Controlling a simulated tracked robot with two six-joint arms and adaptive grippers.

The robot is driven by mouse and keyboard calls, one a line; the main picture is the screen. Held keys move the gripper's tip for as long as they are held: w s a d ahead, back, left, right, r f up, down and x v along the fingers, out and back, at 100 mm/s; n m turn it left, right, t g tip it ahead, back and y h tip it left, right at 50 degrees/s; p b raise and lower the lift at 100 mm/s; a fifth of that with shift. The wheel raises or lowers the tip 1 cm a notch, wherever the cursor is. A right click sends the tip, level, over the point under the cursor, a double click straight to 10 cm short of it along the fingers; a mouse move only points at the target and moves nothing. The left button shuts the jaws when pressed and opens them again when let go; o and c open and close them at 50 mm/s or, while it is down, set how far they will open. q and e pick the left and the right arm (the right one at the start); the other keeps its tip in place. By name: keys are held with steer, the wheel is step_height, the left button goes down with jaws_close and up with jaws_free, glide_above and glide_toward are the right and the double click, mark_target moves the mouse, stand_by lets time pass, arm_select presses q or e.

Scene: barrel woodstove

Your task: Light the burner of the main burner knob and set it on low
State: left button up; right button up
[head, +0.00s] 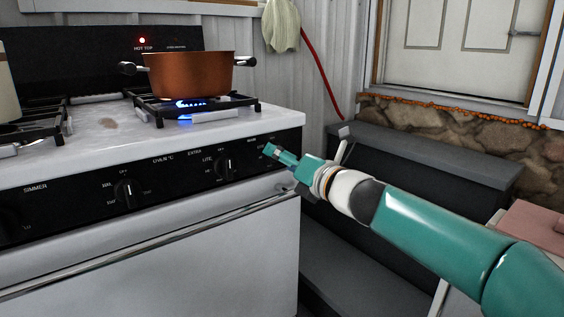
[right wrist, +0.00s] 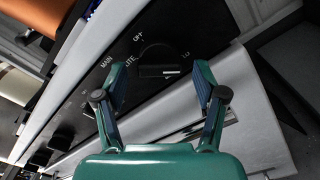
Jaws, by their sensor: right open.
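The main burner knob (right wrist: 158,71) is a black knob on the stove's front panel, with OFF, LITE and LO printed around it. In the right wrist view it carries a pale mark on its right side. My right gripper (head: 279,155) is open, with one finger on each side of the knob in the wrist view; contact cannot be told. In the head view the gripper hides this knob. Blue flames (head: 190,104) burn under the copper pot (head: 190,74) on the right burner. My left gripper is not in view.
Other knobs, one in the middle (head: 127,193) and one nearer (head: 226,164), sit left along the panel. A silver oven handle (head: 150,225) runs below it. A red HOT TOP light (head: 142,41) glows. A dark grey step (head: 420,160) stands right of the stove.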

steer(key=shift+d, duration=0.1)
steer(key=v, duration=1.1)
steer(key=shift+s+d, duration=0.15)
steer(key=shift+s, duration=0.25)
